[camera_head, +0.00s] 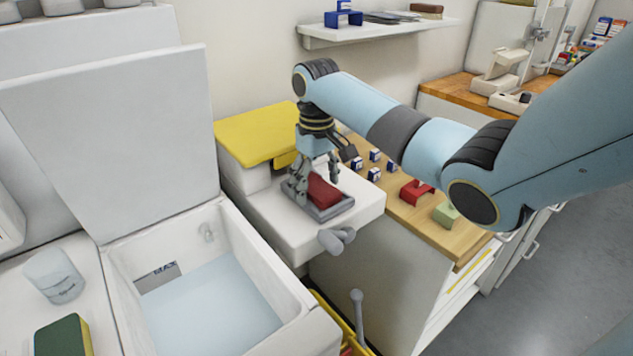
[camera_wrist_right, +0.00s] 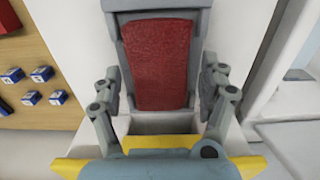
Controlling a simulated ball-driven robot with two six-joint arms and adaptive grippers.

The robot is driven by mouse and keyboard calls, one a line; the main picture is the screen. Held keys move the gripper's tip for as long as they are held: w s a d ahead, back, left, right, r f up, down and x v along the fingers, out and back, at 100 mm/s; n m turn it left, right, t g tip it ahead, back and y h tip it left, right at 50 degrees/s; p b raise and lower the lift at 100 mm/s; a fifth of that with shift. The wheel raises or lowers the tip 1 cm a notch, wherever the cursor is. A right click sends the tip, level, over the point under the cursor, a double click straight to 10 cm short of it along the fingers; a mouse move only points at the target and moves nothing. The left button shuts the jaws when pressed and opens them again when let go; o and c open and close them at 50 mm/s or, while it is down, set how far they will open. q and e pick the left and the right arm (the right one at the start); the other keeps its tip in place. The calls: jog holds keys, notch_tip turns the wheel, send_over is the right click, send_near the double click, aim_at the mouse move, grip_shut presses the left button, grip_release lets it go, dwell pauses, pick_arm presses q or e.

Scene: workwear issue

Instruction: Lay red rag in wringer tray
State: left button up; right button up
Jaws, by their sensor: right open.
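The red rag (camera_head: 323,190) lies in the grey wringer tray (camera_head: 337,211) on a white ledge beside the sink. In the right wrist view the rag (camera_wrist_right: 158,62) lies flat within the rim of the tray (camera_wrist_right: 160,17). My right gripper (camera_head: 315,180) is directly over the tray with its fingers apart. In the wrist view its fingers (camera_wrist_right: 161,88) stand on either side of the rag, with clear gaps between them and it. Whether the fingertips touch the tray, I cannot tell. My left gripper is not in view.
A sink (camera_head: 215,300) with pale water is at the lower left, its lid raised. A yellow-topped box (camera_head: 255,135) stands behind the tray. A wooden counter (camera_head: 405,218) to the right holds small blue-white blocks, a red bracket (camera_head: 416,192) and a green block (camera_head: 446,214).

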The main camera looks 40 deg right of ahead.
aim_at(317, 186)
notch_tip(317, 186, up, 12)
jog(key=shift+r, duration=0.15)
dwell(0.3)
dwell(0.5)
